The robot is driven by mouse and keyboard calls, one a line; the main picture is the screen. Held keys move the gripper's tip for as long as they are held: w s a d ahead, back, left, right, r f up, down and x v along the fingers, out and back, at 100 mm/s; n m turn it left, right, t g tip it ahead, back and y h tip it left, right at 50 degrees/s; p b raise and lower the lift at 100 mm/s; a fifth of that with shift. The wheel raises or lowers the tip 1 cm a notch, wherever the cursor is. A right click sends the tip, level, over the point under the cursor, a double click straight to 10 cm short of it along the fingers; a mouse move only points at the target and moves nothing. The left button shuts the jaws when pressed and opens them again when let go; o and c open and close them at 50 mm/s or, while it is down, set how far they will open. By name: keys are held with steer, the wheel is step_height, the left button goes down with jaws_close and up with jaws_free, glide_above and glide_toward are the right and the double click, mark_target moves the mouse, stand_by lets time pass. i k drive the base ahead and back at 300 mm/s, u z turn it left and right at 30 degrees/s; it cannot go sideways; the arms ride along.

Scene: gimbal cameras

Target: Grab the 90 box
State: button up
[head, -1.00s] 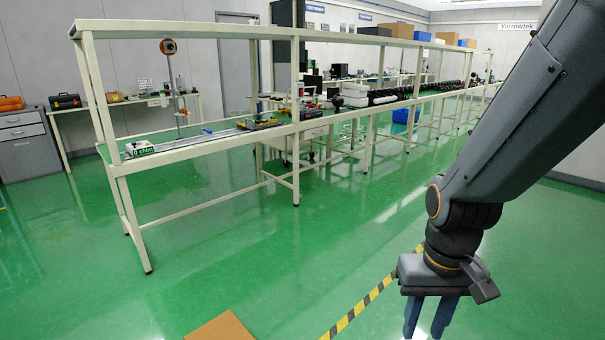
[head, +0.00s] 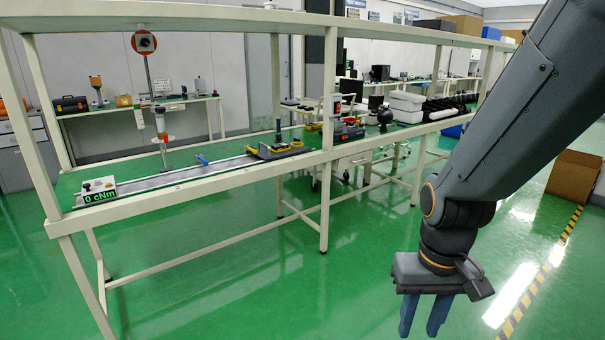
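No box with a readable "90" shows in the head view. A small white box with a green display reading "0 cNm" (head: 98,191) sits at the near left end of the long workbench (head: 200,177). An open brown cardboard box (head: 573,177) stands on the floor at the far right; no number is readable on it. My gripper (head: 424,318) hangs at the lower right, pointing down over the green floor. Its two blue fingers are apart with nothing visible between them. It is well away from both boxes, and its fingertips are near the bottom edge.
The bench has upright posts (head: 328,130) and an overhead shelf (head: 180,14). A rail (head: 185,177), yellow-and-black parts (head: 274,148) and white containers (head: 406,105) lie on it. Yellow-black tape (head: 540,280) marks the floor at right. The floor (head: 270,290) before the bench is clear.

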mark_target(281, 146)
steer(key=u, duration=0.15)
steer(key=i, duration=4.1)
steer(key=u, duration=0.05)
